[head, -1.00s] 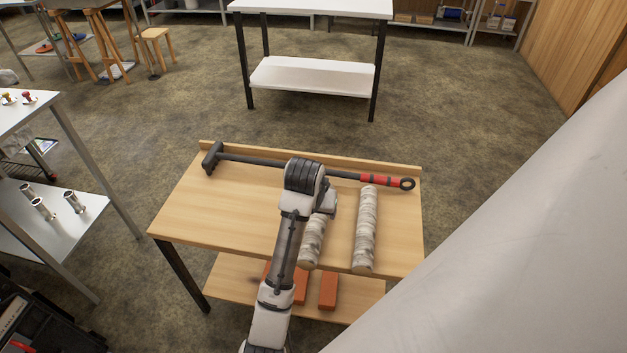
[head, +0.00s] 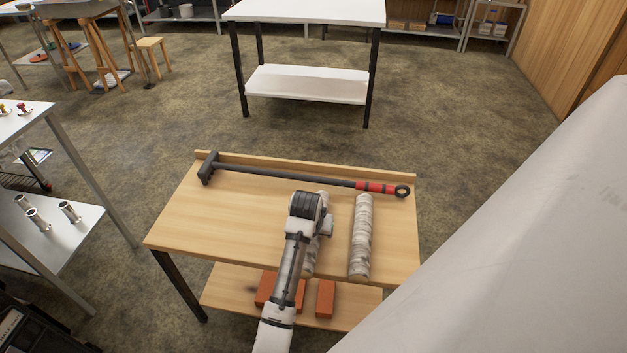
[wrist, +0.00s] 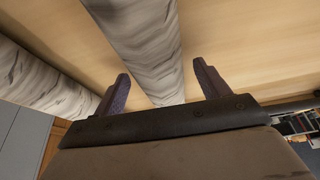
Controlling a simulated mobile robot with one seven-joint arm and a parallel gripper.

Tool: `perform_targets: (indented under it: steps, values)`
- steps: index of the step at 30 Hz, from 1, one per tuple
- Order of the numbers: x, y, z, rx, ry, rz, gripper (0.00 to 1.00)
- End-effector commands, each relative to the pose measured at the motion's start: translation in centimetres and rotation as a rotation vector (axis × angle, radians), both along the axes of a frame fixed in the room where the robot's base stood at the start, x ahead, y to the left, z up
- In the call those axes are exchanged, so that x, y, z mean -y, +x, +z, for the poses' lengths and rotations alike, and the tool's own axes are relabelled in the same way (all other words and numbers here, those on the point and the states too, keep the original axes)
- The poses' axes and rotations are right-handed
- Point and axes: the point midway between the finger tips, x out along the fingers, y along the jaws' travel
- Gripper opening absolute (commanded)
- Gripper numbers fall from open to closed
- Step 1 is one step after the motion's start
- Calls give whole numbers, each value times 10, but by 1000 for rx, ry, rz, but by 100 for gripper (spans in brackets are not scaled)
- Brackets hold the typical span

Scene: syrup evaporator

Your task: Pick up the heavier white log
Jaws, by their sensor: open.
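Two white birch-bark logs lie side by side on the wooden table (head: 215,215). The right log (head: 361,237) is in full view in the head view. The left log (head: 309,262) is mostly hidden behind my arm. In the wrist view, one log (wrist: 146,45) runs between the two fingers of my gripper (wrist: 163,87), which is open, with a gap visible at the right finger. The other log (wrist: 40,82) lies outside the fingers, to the left. The frames do not show which log is heavier. My arm hides the fingers in the head view.
A long black-handled tool (head: 290,177) with a red grip lies along the table's raised back edge. Orange-red bricks (head: 325,298) sit on the lower shelf (head: 235,285). A metal rack (head: 50,228) holds metal cylinders at left. The table's left part is clear.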

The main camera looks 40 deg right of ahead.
Motion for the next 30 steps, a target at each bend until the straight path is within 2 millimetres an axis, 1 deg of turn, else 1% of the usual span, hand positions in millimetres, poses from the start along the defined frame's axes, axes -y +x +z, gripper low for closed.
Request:
perform_targets:
  steps: [2, 3, 15, 18, 19, 20, 26, 30]
  values:
    - [0, 0, 0, 0, 0, 0, 74]
    - [0, 0, 0, 0, 0, 0, 72]
    - [0, 0, 1, 0, 0, 0, 19]
    - [0, 0, 1, 0, 0, 0, 7]
    - [0, 1, 2, 3, -3, 0, 7]
    - [0, 1, 2, 3, -3, 0, 1]
    - [0, 1, 3, 3, -3, 0, 1]
    - [0, 1, 10, 4, -4, 0, 1]
